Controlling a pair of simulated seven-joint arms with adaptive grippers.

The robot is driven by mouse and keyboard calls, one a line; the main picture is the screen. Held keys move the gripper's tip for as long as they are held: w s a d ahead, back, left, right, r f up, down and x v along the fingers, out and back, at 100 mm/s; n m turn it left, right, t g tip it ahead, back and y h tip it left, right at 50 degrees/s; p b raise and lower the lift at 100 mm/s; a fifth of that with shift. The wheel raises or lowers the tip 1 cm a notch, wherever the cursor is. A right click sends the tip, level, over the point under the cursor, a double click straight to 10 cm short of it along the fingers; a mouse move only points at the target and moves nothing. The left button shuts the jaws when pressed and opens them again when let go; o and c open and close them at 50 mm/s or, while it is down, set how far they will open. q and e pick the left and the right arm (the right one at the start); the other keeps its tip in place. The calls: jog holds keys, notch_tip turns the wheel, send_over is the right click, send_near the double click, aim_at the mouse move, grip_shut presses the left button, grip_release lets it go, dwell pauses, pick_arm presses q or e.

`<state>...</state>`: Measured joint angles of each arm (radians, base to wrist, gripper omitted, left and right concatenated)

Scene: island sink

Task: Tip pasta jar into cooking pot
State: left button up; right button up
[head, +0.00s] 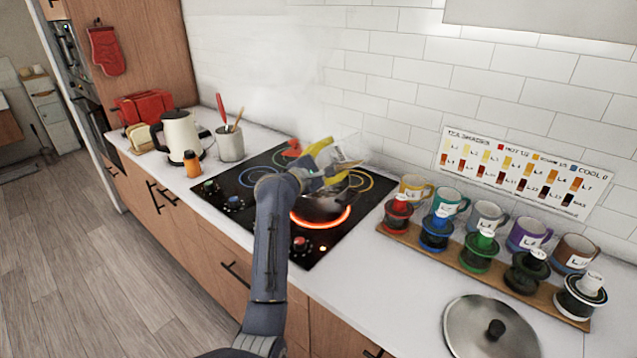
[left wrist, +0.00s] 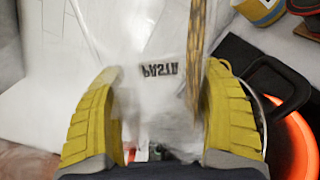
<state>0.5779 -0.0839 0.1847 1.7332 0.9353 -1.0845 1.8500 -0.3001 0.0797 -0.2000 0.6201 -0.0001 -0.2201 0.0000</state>
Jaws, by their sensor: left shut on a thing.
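My left gripper (head: 335,158) reaches over the black cooktop with its yellow fingers shut on a clear pasta jar. In the left wrist view the jar (left wrist: 150,100) lies between the two fingers, and its PASTA label reads upside down. A yellow-brown band of what looks like pasta (left wrist: 197,45) runs along it. In the head view the jar is mostly hidden by the gripper and looks tilted. The dark cooking pot (head: 318,208) stands on a glowing red burner below the gripper, partly hidden by it. My right gripper is not in view.
A steel lid (head: 490,328) lies at the front right. A wooden board (head: 447,262) with several coloured drippers and mugs stands right of the cooktop (head: 245,190). A kettle (head: 182,137), an orange-capped bottle (head: 192,164) and a utensil crock (head: 229,146) stand left of it.

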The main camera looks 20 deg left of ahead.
pick_arm(q)
jog(key=shift+w+a+r+n, duration=0.1)
jog(key=shift+a+r+n, duration=0.2)
jog(key=shift+n, duration=0.1)
dwell(0.5)
